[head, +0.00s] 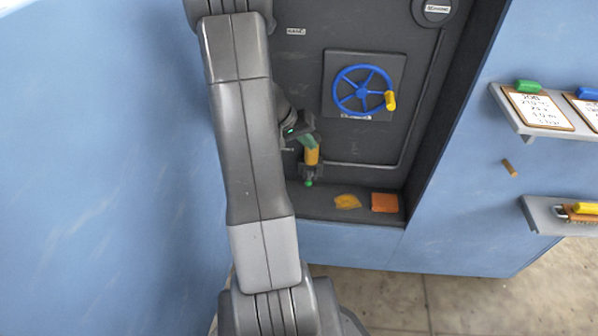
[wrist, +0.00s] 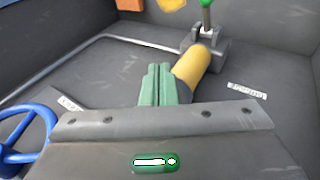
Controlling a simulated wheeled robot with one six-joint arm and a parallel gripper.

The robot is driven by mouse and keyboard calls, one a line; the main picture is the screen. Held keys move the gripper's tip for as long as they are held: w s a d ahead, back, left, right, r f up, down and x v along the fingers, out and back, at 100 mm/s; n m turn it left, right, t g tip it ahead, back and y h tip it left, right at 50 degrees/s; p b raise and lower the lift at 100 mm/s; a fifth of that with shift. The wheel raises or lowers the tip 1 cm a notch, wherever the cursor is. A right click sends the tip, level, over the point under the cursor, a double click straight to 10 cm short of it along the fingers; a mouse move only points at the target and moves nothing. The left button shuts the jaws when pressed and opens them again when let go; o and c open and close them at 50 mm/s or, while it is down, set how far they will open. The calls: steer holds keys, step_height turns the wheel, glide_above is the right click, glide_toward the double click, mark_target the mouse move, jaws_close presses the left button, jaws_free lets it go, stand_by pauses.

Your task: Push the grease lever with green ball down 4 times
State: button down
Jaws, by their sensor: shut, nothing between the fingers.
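The grease lever's green ball (head: 309,183) shows low in the recess in the head view, just below a dark bracket. A yellow cylinder (wrist: 193,65) joins the bracket. My gripper (wrist: 157,70) has green fingers, shut and empty, beside the cylinder's near end. In the head view my gripper (head: 309,142) is above the cylinder and apart from the ball. I cannot tell whether the fingers touch the cylinder.
A blue handwheel (head: 361,90) with a yellow knob is to the right on the panel. A yellow cloth-like patch (head: 347,202) and an orange block (head: 384,202) lie on the recess ledge. A pipe (head: 365,165) runs along the panel. My arm hides the recess's left side.

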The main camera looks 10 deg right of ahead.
steer(key=shift+w+a+f, duration=0.1)
steer(key=shift+w, duration=0.2)
steer(key=b, duration=0.5)
glide_above(309, 179)
step_height(309, 179, down, 7)
steer(key=shift+s+a+f+b, duration=0.3)
steer(key=shift+a+f+b, duration=0.3)
steer(key=shift+b, duration=0.25)
steer(key=shift+f+b, duration=0.25)
steer(key=shift+b, duration=0.1)
stand_by(1.1)
steer(key=shift+s+f+b, duration=0.15)
steer(key=shift+f+b, duration=0.05)
steer(key=shift+b, duration=0.2)
